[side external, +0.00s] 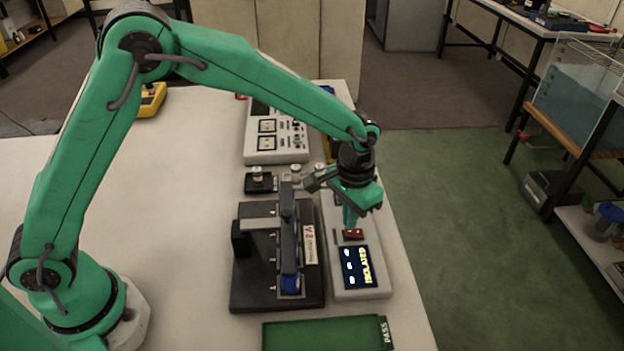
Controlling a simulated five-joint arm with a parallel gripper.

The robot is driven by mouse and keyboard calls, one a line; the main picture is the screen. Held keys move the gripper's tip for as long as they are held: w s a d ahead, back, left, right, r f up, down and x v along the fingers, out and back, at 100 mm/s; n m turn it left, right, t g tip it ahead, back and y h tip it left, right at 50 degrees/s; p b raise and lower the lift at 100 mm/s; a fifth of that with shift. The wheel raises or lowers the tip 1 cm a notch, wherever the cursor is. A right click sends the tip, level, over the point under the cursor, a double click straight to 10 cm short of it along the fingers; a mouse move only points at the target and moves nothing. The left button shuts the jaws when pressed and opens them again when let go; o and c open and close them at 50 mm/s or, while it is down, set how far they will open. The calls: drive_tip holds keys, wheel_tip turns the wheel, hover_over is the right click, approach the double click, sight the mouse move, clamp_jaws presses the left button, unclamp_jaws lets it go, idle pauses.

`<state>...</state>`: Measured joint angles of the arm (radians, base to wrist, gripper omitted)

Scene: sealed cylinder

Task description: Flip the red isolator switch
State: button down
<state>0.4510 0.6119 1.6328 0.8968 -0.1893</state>
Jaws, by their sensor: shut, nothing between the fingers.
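The red isolator switch (352,234) sits on a pale control box (374,294) on the bench. A dark display (356,267) on that box reads "ISOLATED". My gripper (350,222) is shut and empty, pointing down with its fingertips at or just above the switch. I cannot tell if they touch it. The switch's exact tilt is too small to tell.
Left of the box, a black fixture (262,296) holds a dark upright bar with a blue end. A green "PASS" tray (325,335) lies at the front. A pale instrument panel (275,150) stands behind.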

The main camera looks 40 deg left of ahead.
sight(346, 230)
drive_tip(key=shift+f, duration=0.95)
idle(1.2)
drive_tip(key=shift+r, duration=0.1)
drive_tip(key=shift+r, duration=3.4)
drive_tip(key=s+a+r+n+t, duration=0.1)
drive_tip(key=s+a+r, duration=0.3)
drive_tip(key=a+r, duration=0.25)
drive_tip(key=s+a+r+t, duration=0.2)
drive_tip(key=s+a+r, duration=0.3)
drive_tip(key=a+r, duration=0.15)
drive_tip(key=s+a+n+t, duration=0.2)
drive_tip(key=s+a, duration=0.7)
drive_tip(key=s, duration=0.5)
drive_tip(key=shift+r+t, duration=0.3)
drive_tip(key=shift+r, duration=0.05)
